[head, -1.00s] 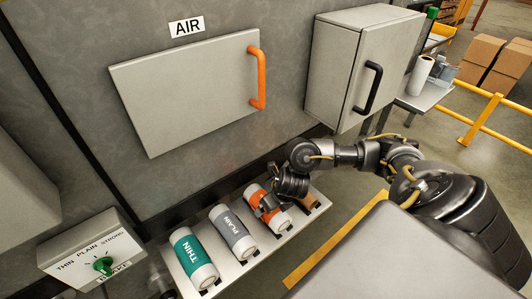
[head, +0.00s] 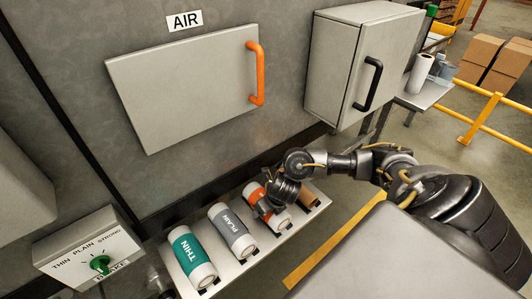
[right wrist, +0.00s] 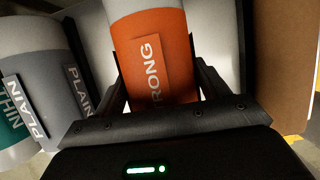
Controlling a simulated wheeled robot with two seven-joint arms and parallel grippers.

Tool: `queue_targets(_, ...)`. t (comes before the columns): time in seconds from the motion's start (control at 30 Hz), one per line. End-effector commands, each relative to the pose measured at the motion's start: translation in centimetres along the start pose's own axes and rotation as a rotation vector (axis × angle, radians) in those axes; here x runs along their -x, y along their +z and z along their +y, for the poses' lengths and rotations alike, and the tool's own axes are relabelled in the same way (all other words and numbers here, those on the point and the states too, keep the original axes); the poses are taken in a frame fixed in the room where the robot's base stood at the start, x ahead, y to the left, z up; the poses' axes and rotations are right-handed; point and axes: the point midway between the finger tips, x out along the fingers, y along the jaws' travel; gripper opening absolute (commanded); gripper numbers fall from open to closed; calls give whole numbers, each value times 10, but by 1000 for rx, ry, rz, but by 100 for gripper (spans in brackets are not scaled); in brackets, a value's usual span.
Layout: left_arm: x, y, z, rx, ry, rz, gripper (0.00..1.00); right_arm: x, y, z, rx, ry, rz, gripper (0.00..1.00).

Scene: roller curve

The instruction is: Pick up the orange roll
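The orange roll (head: 253,191) has an orange label and white ends and lies in the rack at the machine's foot, right of the grey PLAIN roll (head: 232,230) and the green THIN roll (head: 191,258). My right gripper (head: 264,207) is over it and hides its middle. In the right wrist view the orange roll (right wrist: 150,45) reads "...RONG" and stands between the two fingers (right wrist: 160,85), one close on each side. Whether they press on it I cannot tell. The roll looks still in its place in the rack. My left gripper is not in view.
A brown roll or core (head: 308,197) lies just right of the orange roll. The rack (head: 240,268) stands below the AIR panel (head: 185,90) with its orange handle. A BRAKE dial box (head: 90,245) is at left. A grey cabinet (head: 355,70) hangs at right.

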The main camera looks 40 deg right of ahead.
Motion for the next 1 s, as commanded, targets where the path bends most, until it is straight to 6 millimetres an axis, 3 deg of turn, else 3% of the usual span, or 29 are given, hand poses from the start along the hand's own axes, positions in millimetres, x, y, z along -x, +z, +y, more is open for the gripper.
queue_targets(0.03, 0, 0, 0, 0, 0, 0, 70, 0, 0, 0, 0, 0, 0, 67)
queue_targets(0.33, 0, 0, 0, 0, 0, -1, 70, 1, 1, 0, -1, 1, -2, 29)
queue_targets(0.73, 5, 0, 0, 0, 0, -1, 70, 10, 5, 0, 0, 2, -3, 29)
queue_targets(0.9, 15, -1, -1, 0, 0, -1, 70, 33, 16, 0, 1, 2, -6, 29)
queue_targets(1.0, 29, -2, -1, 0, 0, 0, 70, 57, 14, 14, 6, 6, -6, 29)
